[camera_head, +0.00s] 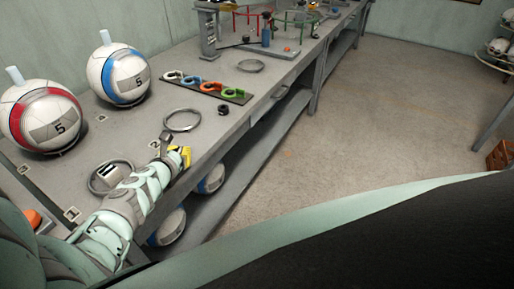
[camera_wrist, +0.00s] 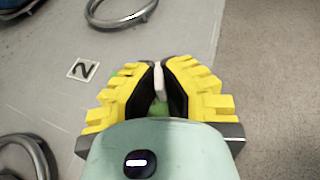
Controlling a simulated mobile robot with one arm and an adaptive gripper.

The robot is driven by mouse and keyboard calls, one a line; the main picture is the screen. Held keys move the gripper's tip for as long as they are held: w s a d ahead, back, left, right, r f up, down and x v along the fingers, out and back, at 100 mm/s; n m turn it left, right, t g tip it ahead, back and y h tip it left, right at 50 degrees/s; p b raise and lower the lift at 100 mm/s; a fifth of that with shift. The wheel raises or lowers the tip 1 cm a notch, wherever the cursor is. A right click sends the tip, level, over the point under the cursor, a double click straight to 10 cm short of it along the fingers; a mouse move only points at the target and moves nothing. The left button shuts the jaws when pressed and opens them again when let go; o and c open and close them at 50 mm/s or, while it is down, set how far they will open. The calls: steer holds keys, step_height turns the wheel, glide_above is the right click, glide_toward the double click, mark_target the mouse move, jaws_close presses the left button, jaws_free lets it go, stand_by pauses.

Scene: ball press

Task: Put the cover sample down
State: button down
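My gripper (camera_head: 181,157) is over the front edge of the grey workbench (camera_head: 130,135), near a number 2 label (camera_wrist: 83,69). In the wrist view its yellow, black-lined fingers (camera_wrist: 160,88) are nearly closed around a thin piece with a white edge and some green, probably the cover sample (camera_wrist: 159,76). Most of this piece is hidden by the fingers and my wrist. In the head view I cannot make it out. I cannot tell whether it touches the bench.
Metal rings lie on the bench beyond my gripper (camera_head: 182,120), nearer me (camera_head: 96,187) and farther along (camera_head: 250,66). A red-and-white ball (camera_head: 30,112) and a blue-and-white ball (camera_head: 118,75) stand left. A dark strip holds several coloured loops (camera_head: 208,88). Bare bench lies between them.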

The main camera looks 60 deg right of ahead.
steer(key=shift+a+f+b, duration=0.15)
steer(key=shift+a+f, duration=0.15)
steer(key=shift+f, duration=0.2)
steer(key=shift+a+f+b, duration=0.15)
steer(key=shift+a+f, duration=0.1)
steer(key=shift+f, duration=0.2)
steer(key=c, duration=1.1)
jaws_free()
steer(key=shift+w+a+f+y, duration=0.15)
steer(key=shift+a+f+y, duration=0.2)
steer(key=shift+f+y, duration=0.05)
steer(key=shift+c, duration=0.2)
steer(key=shift+a+f, duration=0.15)
steer(key=shift+f, duration=0.05)
steer(key=shift+d+r+p, duration=0.35)
steer(key=shift+r+p, duration=0.3)
steer(key=shift+r, duration=0.15)
steer(key=v, duration=0.7)
steer(key=r+v, duration=0.1)
steer(key=v, duration=0.2)
steer(key=shift+s+r+p, duration=0.25)
steer(key=shift+r+p, duration=0.05)
steer(key=shift+p, duration=0.05)
steer(key=shift+s+a+r+h, duration=0.25)
steer(key=shift+s+h, duration=0.05)
steer(key=shift+s, duration=0.05)
